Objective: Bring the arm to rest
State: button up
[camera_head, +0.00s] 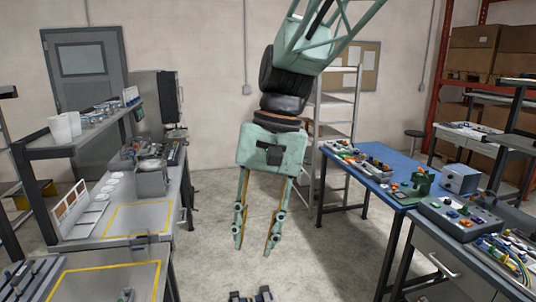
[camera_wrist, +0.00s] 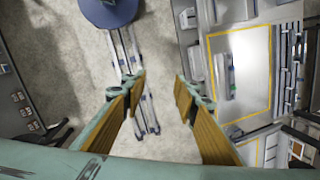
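My gripper (camera_head: 255,248) hangs from my green arm in the middle of the head view, fingers pointing down over the bare floor aisle. Its two fingers stand apart with nothing between them. In the wrist view my gripper (camera_wrist: 160,83) also shows a clear gap between its yellow-lined fingertips. The fingers touch no table or object that I can see.
A grey workbench (camera_head: 84,229) with yellow-outlined areas stands left. A blue-topped table (camera_head: 378,180) and a grey control bench (camera_head: 500,261) stand right. A shelf ladder (camera_head: 333,135) is behind my arm. The concrete floor (camera_head: 340,255) between the benches is mostly clear.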

jog(key=s+d+n+t+h+b, duration=0.1)
jog(key=s+d+t+b, duration=0.3)
jog(key=s+d, duration=1.9)
jog(key=shift+s+d+t+h, duration=0.15)
jog(key=shift+d+t+h, duration=0.35)
jog(key=shift+t, duration=0.2)
